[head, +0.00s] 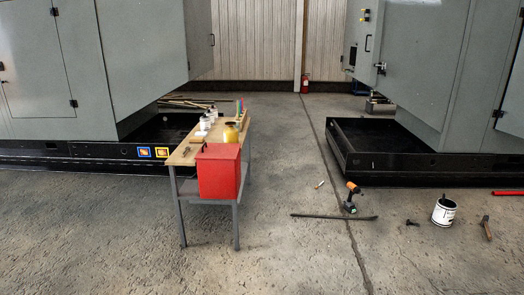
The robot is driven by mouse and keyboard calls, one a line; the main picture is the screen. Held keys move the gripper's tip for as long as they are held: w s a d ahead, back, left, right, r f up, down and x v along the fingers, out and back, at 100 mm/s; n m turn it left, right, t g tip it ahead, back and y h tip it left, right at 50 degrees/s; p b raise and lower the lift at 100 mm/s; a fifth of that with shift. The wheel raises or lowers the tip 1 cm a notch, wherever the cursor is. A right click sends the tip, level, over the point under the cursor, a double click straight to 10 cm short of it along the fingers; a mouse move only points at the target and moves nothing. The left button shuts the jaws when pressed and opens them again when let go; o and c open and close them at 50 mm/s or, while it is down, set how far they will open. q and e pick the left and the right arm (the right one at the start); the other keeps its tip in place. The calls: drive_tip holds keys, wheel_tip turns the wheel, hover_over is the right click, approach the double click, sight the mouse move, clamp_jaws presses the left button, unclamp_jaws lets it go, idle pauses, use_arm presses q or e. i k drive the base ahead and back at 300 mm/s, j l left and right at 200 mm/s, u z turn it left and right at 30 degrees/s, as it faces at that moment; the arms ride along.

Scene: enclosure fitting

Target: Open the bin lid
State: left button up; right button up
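A red bin (218,178) stands at the near end of a narrow wooden-topped workbench (184,153), in front of its metal legs. Its top face, which looks like the lid (219,151), is red and appears to lie flat and closed. The inside of the bin is not visible. Neither of my grippers is in this view.
White containers (205,124) and a yellow item (231,133) stand on the bench. A drill (350,197), a dark bar (333,216), a paint can (444,212) and a hammer (486,228) lie or stand on the floor at right. Large grey cabinets flank the bench. The near floor is clear.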

sight(208, 151)
drive_tip(key=i, duration=3.55)
drive_tip(key=u, duration=0.2)
